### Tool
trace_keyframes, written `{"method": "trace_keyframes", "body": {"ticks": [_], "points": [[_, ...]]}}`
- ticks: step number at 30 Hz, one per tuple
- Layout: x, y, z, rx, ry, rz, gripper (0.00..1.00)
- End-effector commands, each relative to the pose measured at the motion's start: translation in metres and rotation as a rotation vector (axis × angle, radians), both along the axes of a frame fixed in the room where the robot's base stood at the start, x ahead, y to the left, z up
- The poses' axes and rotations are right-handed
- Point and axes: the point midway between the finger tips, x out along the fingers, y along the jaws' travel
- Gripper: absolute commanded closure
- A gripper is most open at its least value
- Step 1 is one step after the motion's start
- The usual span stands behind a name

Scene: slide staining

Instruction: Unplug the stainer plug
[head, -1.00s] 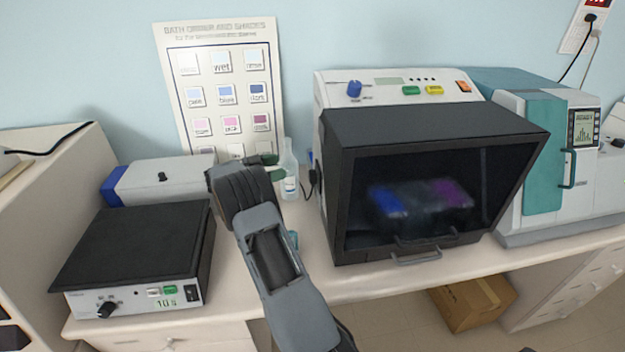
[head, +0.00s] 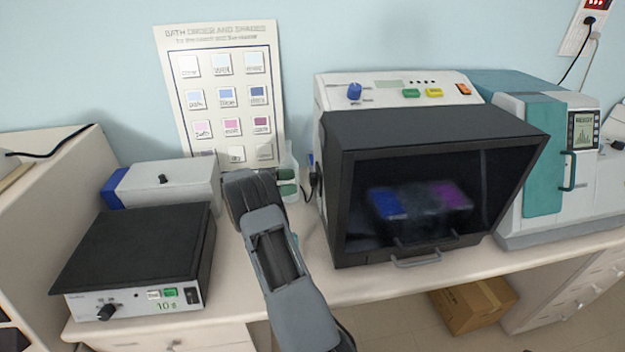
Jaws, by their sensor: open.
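The stainer (head: 430,125) is a white and black machine with a dark front window, in the middle right of the head view. A small dark plug-like piece with a black cord (head: 314,182) shows at the wall just left of the stainer. I take it to be the stainer plug, but it is small. My gripper (head: 288,182) is open, its greenish fingers pointing right toward that piece, with a small gap between them and it. I see nothing held. My wrist hides part of the bench behind it.
A clear bottle (head: 291,160) stands right behind my fingers. A black-topped box (head: 135,255) and a white and blue box (head: 165,185) stand at left. A teal machine (head: 545,160) stands right of the stainer. Another black plug (head: 589,20) sits in a wall outlet at upper right.

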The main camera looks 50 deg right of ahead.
Motion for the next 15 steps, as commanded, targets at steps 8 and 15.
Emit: {"method": "trace_keyframes", "body": {"ticks": [8, 15], "points": [[-0.023, -0.027, 0.001, 0.000, 0.000, -0.001, 0.32], [-0.036, -0.043, 0.000, 0.000, 0.000, 0.000, 0.32]]}}
